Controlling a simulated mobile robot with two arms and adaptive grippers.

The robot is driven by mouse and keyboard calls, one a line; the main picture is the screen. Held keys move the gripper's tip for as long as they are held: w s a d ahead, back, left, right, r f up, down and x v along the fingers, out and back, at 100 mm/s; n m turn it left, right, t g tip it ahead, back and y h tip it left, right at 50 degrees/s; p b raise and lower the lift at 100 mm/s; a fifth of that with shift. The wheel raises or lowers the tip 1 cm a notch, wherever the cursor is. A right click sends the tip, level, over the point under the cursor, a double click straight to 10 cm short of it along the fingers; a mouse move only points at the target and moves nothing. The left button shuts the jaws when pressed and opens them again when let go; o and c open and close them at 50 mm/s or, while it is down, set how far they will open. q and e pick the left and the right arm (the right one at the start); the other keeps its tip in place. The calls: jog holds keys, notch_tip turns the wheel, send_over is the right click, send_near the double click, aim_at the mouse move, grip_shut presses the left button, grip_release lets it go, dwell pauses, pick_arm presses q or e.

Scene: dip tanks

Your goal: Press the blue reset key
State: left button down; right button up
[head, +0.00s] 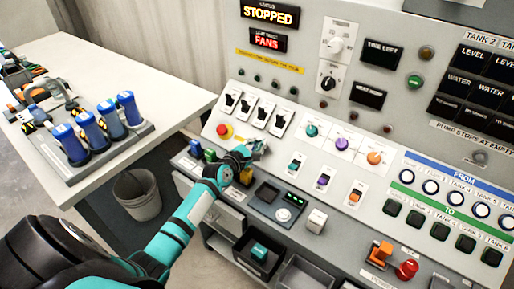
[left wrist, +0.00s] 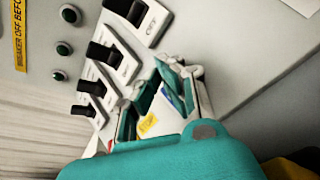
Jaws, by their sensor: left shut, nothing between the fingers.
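My left gripper (head: 255,149) is shut and empty, right of the blue key and above the ledge, in front of the panel below the black rocker switches. In the left wrist view, the shut fingers (left wrist: 180,72) point toward the panel beside the switches, and the blue key cannot be made out. My right gripper is not in view.
The panel carries black rocker switches (head: 255,109), a red button (head: 223,130) and signs reading STOPPED (head: 270,14) and FANS (head: 266,40). A white table (head: 170,92) with blue-topped tools (head: 128,107) stands at the left. A grey bin (head: 137,195) stands on the floor.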

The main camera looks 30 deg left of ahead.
pick_arm(q)
jog(key=shift+s+d+f, duration=0.1)
jog(key=shift+s+f, duration=0.1)
jog(key=shift+f, duration=0.25)
jog(key=shift+s+d+f, duration=0.1)
jog(key=shift+s+f, duration=0.05)
jog(key=shift+f, duration=0.25)
jog(key=shift+s+a+r+p, duration=0.1)
jog(key=shift+s+r+p, duration=0.1)
jog(key=shift+s+p, duration=0.3)
jog(key=s+r+p, duration=0.1)
jog(key=r+p, duration=0.2)
jog(key=s+r+p, duration=0.1)
jog(key=p, duration=0.1)
jog(key=shift+s+a+r, duration=0.25)
jog(key=shift+s+a, duration=0.1)
jog(key=shift+a, duration=0.05)
